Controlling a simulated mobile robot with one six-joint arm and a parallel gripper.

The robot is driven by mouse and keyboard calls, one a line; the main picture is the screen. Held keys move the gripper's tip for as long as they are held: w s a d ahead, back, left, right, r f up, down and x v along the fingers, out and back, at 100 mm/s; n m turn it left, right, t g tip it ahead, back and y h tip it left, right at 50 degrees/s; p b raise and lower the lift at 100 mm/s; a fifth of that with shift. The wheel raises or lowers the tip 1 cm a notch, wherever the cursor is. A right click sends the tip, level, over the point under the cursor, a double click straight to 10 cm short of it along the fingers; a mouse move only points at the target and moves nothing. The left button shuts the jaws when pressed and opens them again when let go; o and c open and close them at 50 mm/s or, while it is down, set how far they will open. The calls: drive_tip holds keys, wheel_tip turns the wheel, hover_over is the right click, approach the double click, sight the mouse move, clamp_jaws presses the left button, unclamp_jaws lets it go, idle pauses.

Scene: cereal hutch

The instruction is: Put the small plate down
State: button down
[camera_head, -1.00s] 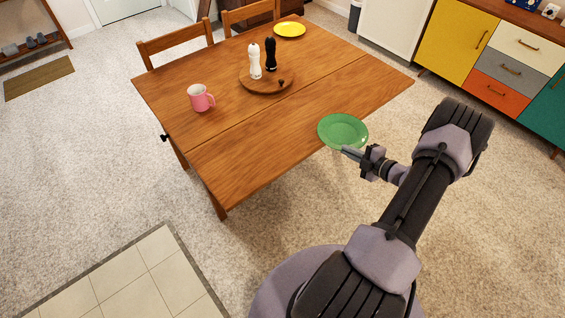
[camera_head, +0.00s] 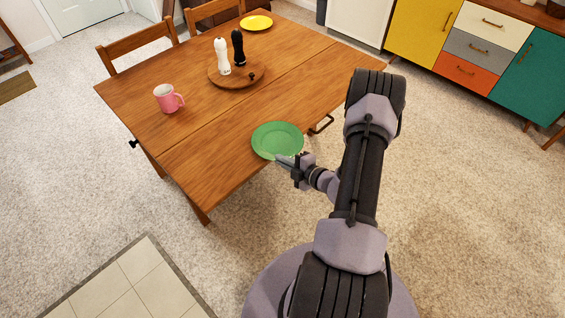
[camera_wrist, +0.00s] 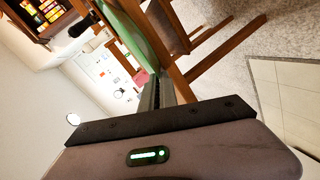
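The green plate (camera_head: 278,140) is in my gripper (camera_head: 285,161), which holds it by its near rim. It looks roughly level in the head view and overlaps the near long edge of the wooden table (camera_head: 205,155). I cannot tell whether it touches the tabletop. In the wrist view the green plate (camera_wrist: 138,25) shows edge-on at the fingers (camera_wrist: 160,90), which look closed on its rim. The fingertips are partly hidden by the plate.
A pink mug (camera_head: 167,98) stands on the left of the table. A round wooden board (camera_head: 236,76) carries white and black mills. A yellow plate (camera_head: 256,23) lies at the far end. Two chairs stand along the back side. The tabletop between mug and green plate is clear.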

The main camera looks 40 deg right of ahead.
drive_tip(key=shift+f, duration=0.1)
drive_tip(key=c, duration=1.6)
unclamp_jaws()
drive_tip(key=shift+c, duration=0.2)
